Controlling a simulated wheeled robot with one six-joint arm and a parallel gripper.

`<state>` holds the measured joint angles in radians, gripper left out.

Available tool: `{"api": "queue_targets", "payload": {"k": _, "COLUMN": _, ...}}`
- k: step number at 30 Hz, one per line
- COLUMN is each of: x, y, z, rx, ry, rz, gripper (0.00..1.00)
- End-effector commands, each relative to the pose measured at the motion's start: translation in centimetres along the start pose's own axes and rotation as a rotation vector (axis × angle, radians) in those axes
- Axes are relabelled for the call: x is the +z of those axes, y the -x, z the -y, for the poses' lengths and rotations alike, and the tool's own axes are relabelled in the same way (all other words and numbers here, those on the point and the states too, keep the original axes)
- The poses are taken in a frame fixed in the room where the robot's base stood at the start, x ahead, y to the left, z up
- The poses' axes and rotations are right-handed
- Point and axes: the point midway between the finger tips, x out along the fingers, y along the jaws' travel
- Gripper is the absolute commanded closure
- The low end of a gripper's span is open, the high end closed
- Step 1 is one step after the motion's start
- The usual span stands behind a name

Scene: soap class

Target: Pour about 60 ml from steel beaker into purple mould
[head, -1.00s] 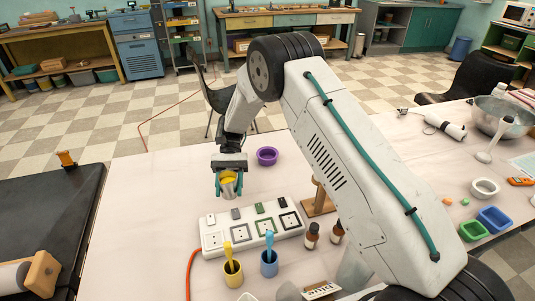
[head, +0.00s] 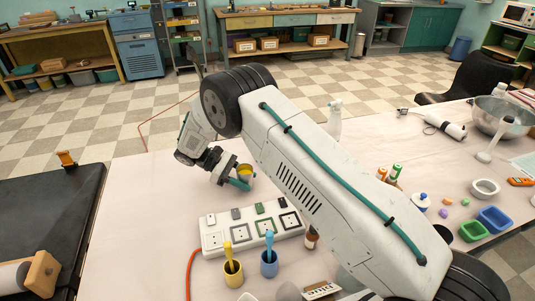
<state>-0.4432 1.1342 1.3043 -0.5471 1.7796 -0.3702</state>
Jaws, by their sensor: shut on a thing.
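The steel beaker (head: 246,176) shows small beside my arm, with yellow contents visible at its mouth. My gripper (head: 242,182) is shut on it; one teal finger shows across its lower side. The wrist is turned sideways, and the beaker is held over the pale table. I cannot tell how far it is tilted, and no stream is visible. The purple mould is not visible now; my arm covers the area where it stood, just right of the beaker.
A white panel with several square sockets (head: 212,240) lies in front of the gripper. A yellow cup (head: 233,275) and a blue cup (head: 269,266) with spoons stand nearer. Green and blue trays (head: 494,220) are at the right. The table's left part (head: 150,200) is clear.

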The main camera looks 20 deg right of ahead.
Motion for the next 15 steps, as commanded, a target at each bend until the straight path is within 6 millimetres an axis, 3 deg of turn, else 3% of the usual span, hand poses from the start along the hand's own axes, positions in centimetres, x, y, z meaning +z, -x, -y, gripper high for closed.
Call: {"api": "queue_targets", "payload": {"k": 15, "x": -1.0, "y": 3.5, "z": -8.6, "rx": 0.578, "ry": 0.238, "rz": -0.002, "gripper": 0.79}}
